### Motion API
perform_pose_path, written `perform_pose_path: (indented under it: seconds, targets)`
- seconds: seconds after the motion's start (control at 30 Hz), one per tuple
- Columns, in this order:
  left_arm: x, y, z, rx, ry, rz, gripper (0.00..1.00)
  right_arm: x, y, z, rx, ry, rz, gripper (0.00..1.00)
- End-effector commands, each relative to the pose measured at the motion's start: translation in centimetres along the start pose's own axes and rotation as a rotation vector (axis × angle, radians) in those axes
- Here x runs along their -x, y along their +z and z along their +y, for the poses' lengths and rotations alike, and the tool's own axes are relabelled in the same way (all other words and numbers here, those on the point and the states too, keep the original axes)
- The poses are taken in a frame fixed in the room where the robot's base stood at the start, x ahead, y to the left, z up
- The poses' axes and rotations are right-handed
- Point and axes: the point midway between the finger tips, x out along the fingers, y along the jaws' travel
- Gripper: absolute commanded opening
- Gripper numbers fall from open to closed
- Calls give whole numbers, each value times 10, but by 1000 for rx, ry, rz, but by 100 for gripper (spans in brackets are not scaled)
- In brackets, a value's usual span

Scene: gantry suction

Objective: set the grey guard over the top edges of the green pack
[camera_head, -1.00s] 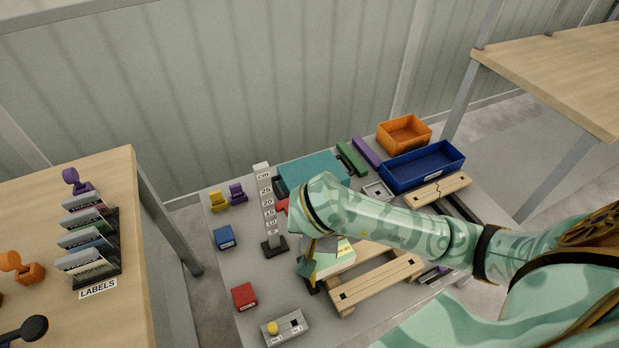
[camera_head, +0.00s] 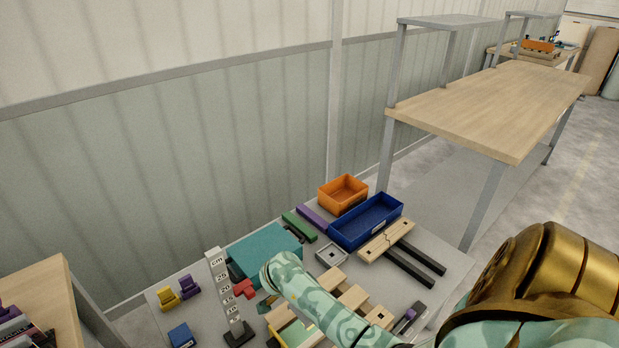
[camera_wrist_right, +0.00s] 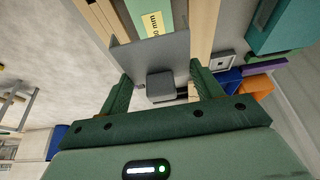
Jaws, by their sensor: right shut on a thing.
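The grey guard (camera_wrist_right: 150,53) shows in the right wrist view as a flat grey plate with a block (camera_wrist_right: 160,87) on it. My right gripper (camera_wrist_right: 160,72) is shut on it, a green finger on either side. The green pack (camera_wrist_right: 148,16), with a yellow label marked in mm, lies just beyond the guard, which hides part of it. I cannot tell whether they touch. In the head view the pack (camera_head: 296,334) shows only partly at the bottom edge, behind my right forearm, which also hides the guard. My left gripper is not in view.
Wooden slats (camera_head: 353,298) lie beside the pack. A teal block (camera_head: 262,250), a white height gauge (camera_head: 222,285), a small grey frame (camera_head: 331,253), a blue bin (camera_head: 366,221) and an orange bin (camera_head: 343,194) stand around. A wooden table (camera_head: 490,105) stands at back right.

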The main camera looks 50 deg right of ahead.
Motion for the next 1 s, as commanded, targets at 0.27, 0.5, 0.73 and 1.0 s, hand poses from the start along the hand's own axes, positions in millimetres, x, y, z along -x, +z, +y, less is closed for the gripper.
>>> perform_pose_path:
  seconds: [0.27, 0.5, 0.73, 1.0]
  targets:
    - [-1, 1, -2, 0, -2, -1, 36, -8, 5, 0, 5, 3, -2, 43]
    - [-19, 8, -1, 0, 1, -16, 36, -34, 16, 0, 5, 6, -2, 43]
    - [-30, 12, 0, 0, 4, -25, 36, -50, 22, 0, 5, 3, -2, 43]
    - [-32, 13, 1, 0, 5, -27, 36, -54, 24, -1, 4, 2, -2, 43]
